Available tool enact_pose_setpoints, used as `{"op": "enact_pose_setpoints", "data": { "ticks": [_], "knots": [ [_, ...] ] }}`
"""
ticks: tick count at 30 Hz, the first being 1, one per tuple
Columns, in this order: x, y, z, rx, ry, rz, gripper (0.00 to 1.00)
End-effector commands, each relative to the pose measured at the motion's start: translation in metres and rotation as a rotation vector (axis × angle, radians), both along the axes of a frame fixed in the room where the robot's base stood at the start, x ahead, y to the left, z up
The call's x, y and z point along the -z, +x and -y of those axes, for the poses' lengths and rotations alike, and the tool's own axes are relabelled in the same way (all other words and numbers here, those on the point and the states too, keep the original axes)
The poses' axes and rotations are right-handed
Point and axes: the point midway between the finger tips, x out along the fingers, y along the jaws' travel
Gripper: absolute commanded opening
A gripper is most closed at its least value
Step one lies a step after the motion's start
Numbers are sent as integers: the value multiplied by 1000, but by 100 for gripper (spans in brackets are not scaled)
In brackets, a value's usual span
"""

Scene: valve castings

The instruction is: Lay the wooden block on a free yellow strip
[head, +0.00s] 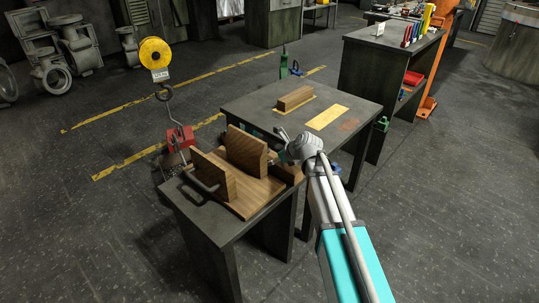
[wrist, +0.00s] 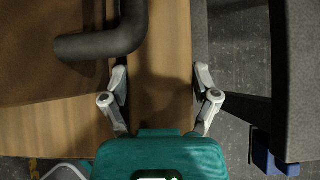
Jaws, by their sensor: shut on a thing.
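My gripper (wrist: 160,84) is shut on a wooden block (wrist: 161,40), with one finger on each long side in the wrist view. In the head view my gripper (head: 286,141) is over the right end of the near table, and its fingertips are mostly hidden. A piece of wood (head: 291,172) shows just below it, partly covered by my arm. On the far table, one yellow strip (head: 327,117) is bare. Another wooden block (head: 295,98) lies on a second yellow strip, whose edge shows around it.
A wooden carrier (head: 246,195) with upright end boards and a dark handle (head: 201,182) stands on the near table (head: 222,228), close left of my gripper.

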Motion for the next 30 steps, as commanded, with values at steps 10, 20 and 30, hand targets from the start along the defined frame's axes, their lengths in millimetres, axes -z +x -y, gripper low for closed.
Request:
{"op": "enact_pose_setpoints", "data": {
  "ticks": [10,20,30],
  "knots": [
    [-3,9,-26,1,1,0,17],
    [-2,9,-27,1,1,1,17],
    [1,9,-27,0,0,0,100]
  ]
}}
